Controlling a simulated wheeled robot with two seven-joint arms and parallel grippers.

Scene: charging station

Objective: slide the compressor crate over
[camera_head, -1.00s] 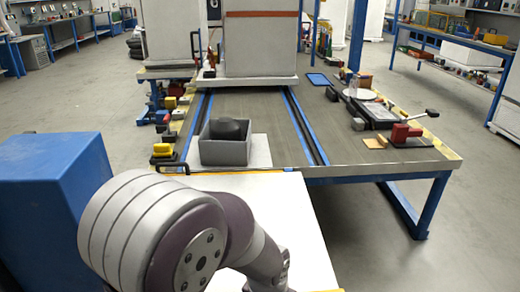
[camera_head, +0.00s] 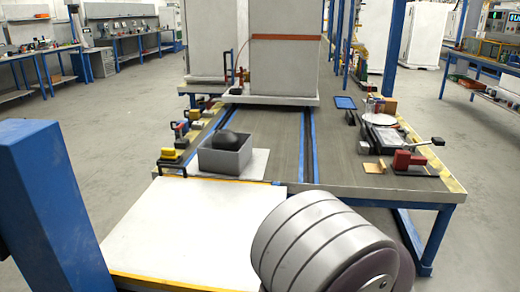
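The compressor crate seems to be the open grey box (camera_head: 226,154) with a dark rounded object (camera_head: 228,139) in it. It stands upright on a pale flat board (camera_head: 257,166) at the near left of the grey work table (camera_head: 270,130). A thick grey and purple arm link of mine fills the lower right of the head view. Neither gripper shows, and nothing of mine touches the box.
A white panel (camera_head: 185,222) with a yellow front edge lies before the table. A blue post (camera_head: 50,200) stands at left. A large white cabinet (camera_head: 285,60) stands at the table's back. Red clamp (camera_head: 407,160), tray and tools line the right edge. Blue rails flank a clear middle strip.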

